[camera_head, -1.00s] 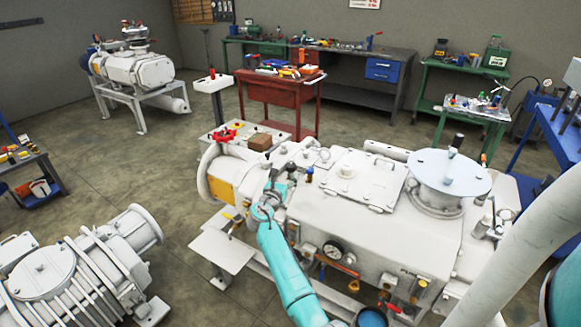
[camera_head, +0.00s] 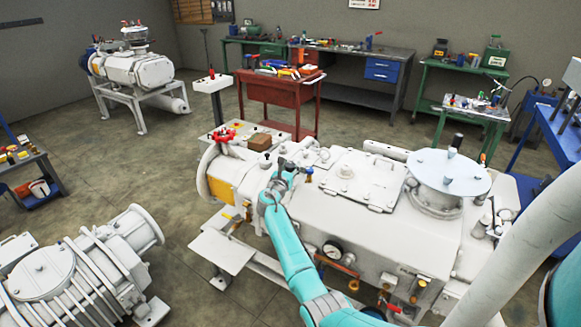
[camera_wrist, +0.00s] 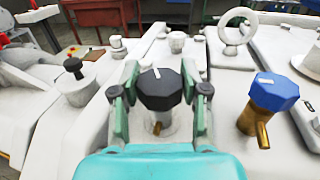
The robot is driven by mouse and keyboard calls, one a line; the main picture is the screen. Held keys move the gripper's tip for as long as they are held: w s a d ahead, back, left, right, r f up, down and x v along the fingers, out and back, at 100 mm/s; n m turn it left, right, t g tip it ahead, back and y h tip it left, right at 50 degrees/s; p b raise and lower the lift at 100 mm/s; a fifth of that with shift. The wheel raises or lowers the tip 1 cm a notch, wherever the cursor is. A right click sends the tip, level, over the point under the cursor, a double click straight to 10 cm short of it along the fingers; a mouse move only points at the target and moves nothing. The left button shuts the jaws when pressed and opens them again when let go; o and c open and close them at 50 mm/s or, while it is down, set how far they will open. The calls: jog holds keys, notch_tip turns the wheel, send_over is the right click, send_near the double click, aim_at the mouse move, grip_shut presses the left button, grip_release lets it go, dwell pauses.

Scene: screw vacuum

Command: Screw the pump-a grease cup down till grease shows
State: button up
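A faceted black cap (camera_wrist: 160,88) with a white mark stands upright on a brass stem in the wrist view. It looks like a grease cup, but I read no label. My gripper (camera_wrist: 160,82) has one finger at each side of it. The finger pads are very close to its sides; I cannot tell whether they touch. No grease can be made out at the stem.
A blue cap (camera_wrist: 273,92) on a brass elbow stands close on the right. A ring-shaped lifting eye (camera_wrist: 237,32) and a small black knob (camera_wrist: 73,66) are near.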

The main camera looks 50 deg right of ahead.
jog(key=c, duration=0.4)
jog(key=shift+o, duration=0.2)
jog(key=shift+w+m+g, duration=0.1)
jog(key=shift+m+g, duration=0.3)
jog(key=shift+g, duration=0.2)
jog(key=shift+f+m+g+h, duration=0.1)
jog(key=shift+m+g+h, duration=0.1)
jog(key=shift+m+g, duration=0.8)
jog(key=shift+m+g+h, duration=0.2)
jog(key=shift+m+g, duration=0.3)
jog(key=shift+g, duration=0.9)
jog(key=shift+w+f+m+g, duration=0.1)
jog(key=shift+m+g, duration=0.6)
jog(key=shift+g, duration=0.3)
jog(key=shift+m+g, duration=0.4)
jog(key=shift+g, duration=0.3)
jog(key=shift+r, duration=0.2)
jog(key=o, duration=1)
jog(key=shift+a, duration=0.1)
jog(key=shift+o, duration=0.8)
